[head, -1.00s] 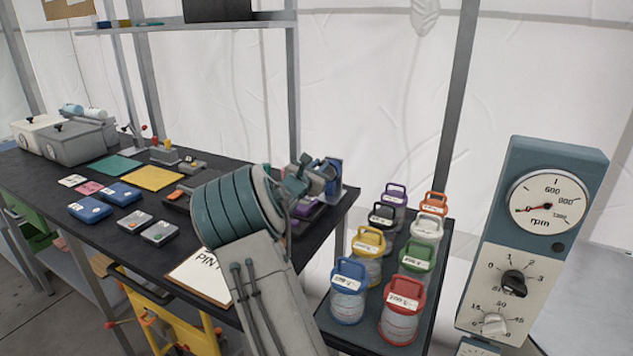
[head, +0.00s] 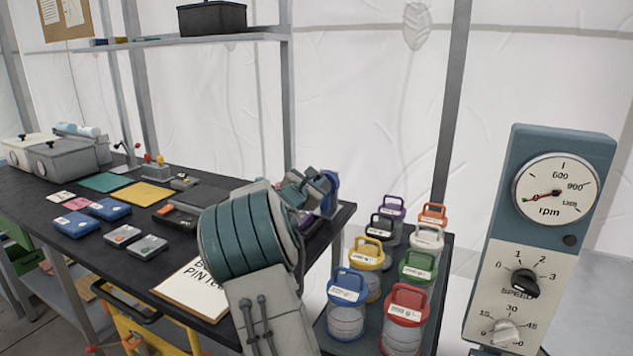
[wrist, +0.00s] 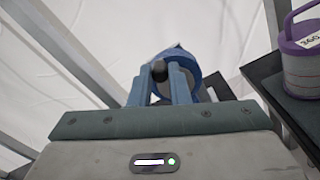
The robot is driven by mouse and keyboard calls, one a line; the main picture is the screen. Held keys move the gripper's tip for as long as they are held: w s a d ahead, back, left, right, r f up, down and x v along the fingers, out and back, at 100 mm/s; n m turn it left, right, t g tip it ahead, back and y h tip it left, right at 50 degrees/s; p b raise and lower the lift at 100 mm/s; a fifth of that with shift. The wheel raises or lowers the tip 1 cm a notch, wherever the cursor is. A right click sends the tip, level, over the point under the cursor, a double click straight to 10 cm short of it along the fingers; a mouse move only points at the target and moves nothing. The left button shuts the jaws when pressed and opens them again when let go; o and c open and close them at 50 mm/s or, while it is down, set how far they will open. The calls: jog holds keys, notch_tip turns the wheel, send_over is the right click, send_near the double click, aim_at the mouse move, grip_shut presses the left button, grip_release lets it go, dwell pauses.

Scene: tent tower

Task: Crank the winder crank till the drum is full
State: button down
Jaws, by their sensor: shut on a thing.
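The winder (head: 331,194) shows in the head view as a small blue body at the right end of the black workbench, partly hidden behind my arm. My gripper (head: 311,187) is at it. In the wrist view the winder (wrist: 186,58) is a blue round body straight ahead. There my gripper's fingers (wrist: 170,84) are closed around the dark round knob of the crank (wrist: 158,70). The rest of the crank is hidden. How much is wound on the drum cannot be made out.
Several lidded canisters (head: 403,320) stand on a dark stand right of the bench. A grey-blue panel (head: 545,245) with an rpm gauge and dials stands at the far right. Boxes, mats and a clipboard (head: 190,290) lie on the bench (head: 70,235). A shelf (head: 190,40) hangs above.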

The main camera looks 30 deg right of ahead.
jog(key=c, duration=1.4)
grip_release()
jog(key=shift+f, duration=0.1)
jog(key=shift+o, duration=0.2)
jog(key=v, duration=1.4)
jog(key=s+a+f+m+g+y+p, duration=0.1)
jog(key=s+a+m+g+y+p, duration=0.15)
jog(key=s+m, duration=0.4)
jog(key=s+a+m+g+y+p, duration=0.1)
jog(key=s+m+g+y+p, duration=0.25)
jog(key=s, duration=0.65)
jog(key=s+a+m+y+p, duration=0.3)
jog(key=s+a+m+y, duration=0.1)
jog(key=s+a, duration=0.3)
jog(key=s+a+r+m+y+p, duration=0.1)
jog(key=s+a+m+y+p, duration=0.3)
jog(key=s+a, duration=0.3)
jog(key=a+y, duration=0.1)
jog(key=a, duration=0.4)
jog(key=shift+s+r+m, duration=0.15)
jog(key=shift+r+m, duration=0.15)
jog(key=shift+m, duration=0.1)
